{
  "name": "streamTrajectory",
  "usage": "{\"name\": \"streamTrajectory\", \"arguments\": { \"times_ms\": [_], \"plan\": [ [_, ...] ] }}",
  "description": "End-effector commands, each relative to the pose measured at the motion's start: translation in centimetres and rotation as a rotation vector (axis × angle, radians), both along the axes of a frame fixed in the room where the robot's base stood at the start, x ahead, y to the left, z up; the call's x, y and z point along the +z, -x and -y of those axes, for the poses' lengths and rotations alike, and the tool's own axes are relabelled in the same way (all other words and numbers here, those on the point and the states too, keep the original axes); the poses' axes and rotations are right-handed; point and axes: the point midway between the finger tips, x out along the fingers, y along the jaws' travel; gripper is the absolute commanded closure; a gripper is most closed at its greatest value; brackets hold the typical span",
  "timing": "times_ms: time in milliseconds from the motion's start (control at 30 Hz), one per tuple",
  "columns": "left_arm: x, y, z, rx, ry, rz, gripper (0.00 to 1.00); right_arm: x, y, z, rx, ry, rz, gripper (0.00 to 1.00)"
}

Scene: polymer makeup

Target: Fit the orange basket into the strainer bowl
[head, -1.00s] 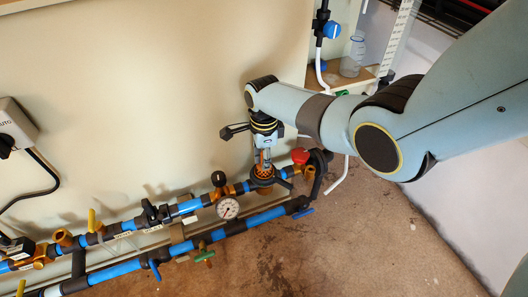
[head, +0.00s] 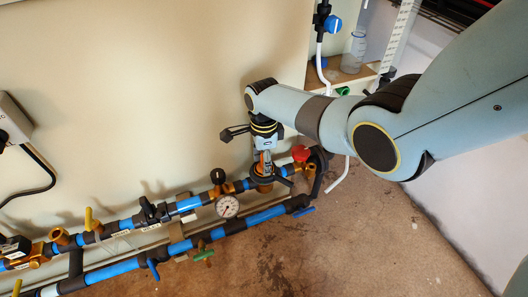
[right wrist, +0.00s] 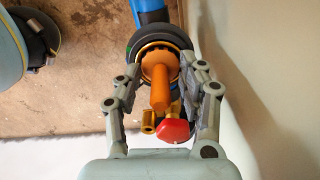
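The orange basket (right wrist: 160,92) shows end-on in the right wrist view, with its stem toward the camera and a round orange flange behind it. It sits within the dark round rim of the strainer bowl (right wrist: 133,49), and looks centred; its seating depth is hidden. The bowl also shows in the head view (head: 262,180) on the upper pipe. My right gripper (right wrist: 161,62) points down over the bowl, one finger on each side of the basket. Gaps show between fingers and stem; the fingertips lie close beside the flange. My left gripper is out of view.
A red valve handle (head: 301,153) stands just right of the bowl and shows near my right finger in the wrist view. A pressure gauge (head: 228,207) and blue pipes (head: 215,233) lie to the left. The brown floor (head: 340,240) in front is clear.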

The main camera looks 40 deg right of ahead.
Motion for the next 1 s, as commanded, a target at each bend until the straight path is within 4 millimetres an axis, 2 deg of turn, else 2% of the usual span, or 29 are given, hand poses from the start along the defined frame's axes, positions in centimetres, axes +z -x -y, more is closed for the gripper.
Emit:
{"name": "streamTrajectory", "arguments": {
  "times_ms": [267,433,567,800,1000],
  "plan": [
    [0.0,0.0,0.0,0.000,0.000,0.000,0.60,0.0,0.0,0.0,0.000,0.000,-0.001,0.57],
    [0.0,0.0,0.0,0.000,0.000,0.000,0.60,1.3,-0.1,0.1,0.000,0.000,0.001,0.57],
    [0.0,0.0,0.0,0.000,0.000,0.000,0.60,3.4,0.0,0.1,0.000,0.002,0.004,0.57],
    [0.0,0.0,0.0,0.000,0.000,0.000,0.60,8.7,-0.1,0.1,0.000,0.001,0.004,0.57],
    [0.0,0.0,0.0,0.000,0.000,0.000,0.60,11.3,-0.1,0.1,0.000,0.000,0.000,0.57]
  ]
}}
